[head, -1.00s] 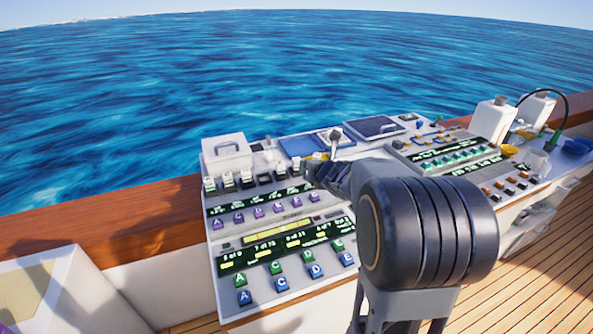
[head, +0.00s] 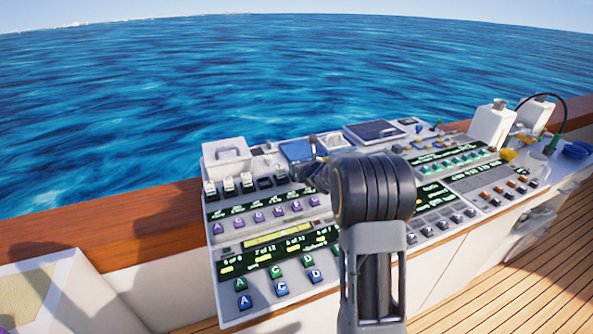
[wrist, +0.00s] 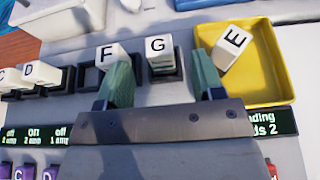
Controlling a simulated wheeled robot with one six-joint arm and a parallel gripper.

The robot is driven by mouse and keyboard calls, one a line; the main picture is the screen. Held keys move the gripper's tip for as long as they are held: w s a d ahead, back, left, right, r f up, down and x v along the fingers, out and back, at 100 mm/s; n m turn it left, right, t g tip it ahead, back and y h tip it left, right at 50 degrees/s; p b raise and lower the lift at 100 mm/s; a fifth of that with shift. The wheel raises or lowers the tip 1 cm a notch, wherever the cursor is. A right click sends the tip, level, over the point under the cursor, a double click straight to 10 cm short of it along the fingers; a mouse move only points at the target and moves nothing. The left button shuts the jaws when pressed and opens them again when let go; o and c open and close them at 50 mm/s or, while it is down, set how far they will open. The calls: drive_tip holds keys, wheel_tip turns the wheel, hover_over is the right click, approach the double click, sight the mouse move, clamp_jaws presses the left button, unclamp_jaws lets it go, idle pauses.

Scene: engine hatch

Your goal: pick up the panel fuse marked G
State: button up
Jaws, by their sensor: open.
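The panel fuse marked G (wrist: 158,46) is a white block standing in a dark socket near the top middle of the wrist view. My gripper (wrist: 163,82) is open and empty, with one green finger at each side. The G fuse shows in the gap between the fingers, beyond their near ends; I cannot tell whether the tips are level with it. The left finger overlaps the lower part of the fuse marked F (wrist: 108,53). In the head view my arm hides the G fuse and most of my gripper.
A yellow tray (wrist: 272,88) right of the G fuse holds a tilted fuse marked E (wrist: 233,44). Fuses marked D (wrist: 42,73) and C stand at the left. An empty socket (wrist: 92,78) lies beside F. Purple buttons (head: 260,217) line the panel.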

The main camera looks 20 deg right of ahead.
drive_tip(key=shift+p+x, duration=0.5)
drive_tip(key=shift+x, duration=1.5)
drive_tip(key=shift+c, duration=0.3)
drive_tip(key=c, duration=0.9)
drive_tip(key=shift+c, duration=0.2)
